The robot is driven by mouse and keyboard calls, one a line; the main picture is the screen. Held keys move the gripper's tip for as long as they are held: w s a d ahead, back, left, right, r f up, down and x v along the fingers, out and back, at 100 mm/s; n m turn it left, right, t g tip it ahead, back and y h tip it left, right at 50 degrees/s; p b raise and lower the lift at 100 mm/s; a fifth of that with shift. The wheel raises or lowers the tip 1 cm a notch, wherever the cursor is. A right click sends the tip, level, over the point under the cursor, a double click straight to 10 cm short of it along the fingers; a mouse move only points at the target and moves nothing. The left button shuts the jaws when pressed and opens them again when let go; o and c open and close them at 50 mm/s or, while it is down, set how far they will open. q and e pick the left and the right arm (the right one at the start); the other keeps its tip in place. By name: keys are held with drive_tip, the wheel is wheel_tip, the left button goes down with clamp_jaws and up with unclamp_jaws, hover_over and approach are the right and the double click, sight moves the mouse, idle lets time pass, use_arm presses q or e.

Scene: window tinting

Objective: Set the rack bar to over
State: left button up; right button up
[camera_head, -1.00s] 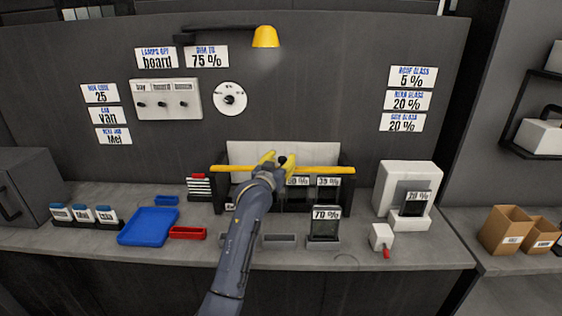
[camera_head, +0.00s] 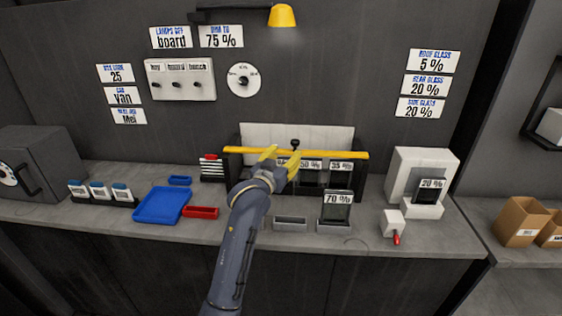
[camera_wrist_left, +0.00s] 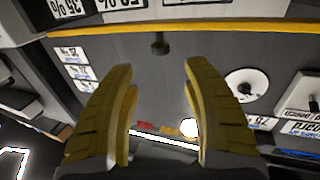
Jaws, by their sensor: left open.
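The rack bar (camera_head: 335,154) is a long yellow bar lying across the front upper part of the dark film rack (camera_head: 362,185). A black knob (camera_head: 295,143) stands at about its middle. My left gripper (camera_head: 281,160) has yellow fingers, open and empty, just in front of the bar and a little left of the knob in the head view. In the left wrist view the bar (camera_wrist_left: 220,27) crosses the top, and the knob (camera_wrist_left: 160,43) sits beyond the gap between the spread fingertips (camera_wrist_left: 158,68), apart from them. My right gripper is out of view.
Film pieces with percent labels stand in the rack. A 70 % piece (camera_head: 337,205) stands in front of it, beside a grey tray (camera_head: 290,224). A blue tray (camera_head: 162,206) and red tray (camera_head: 201,212) lie left. A white device (camera_head: 422,175) stands right.

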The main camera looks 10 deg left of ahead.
use_arm(q)
drive_tip(key=shift+v, duration=1.7)
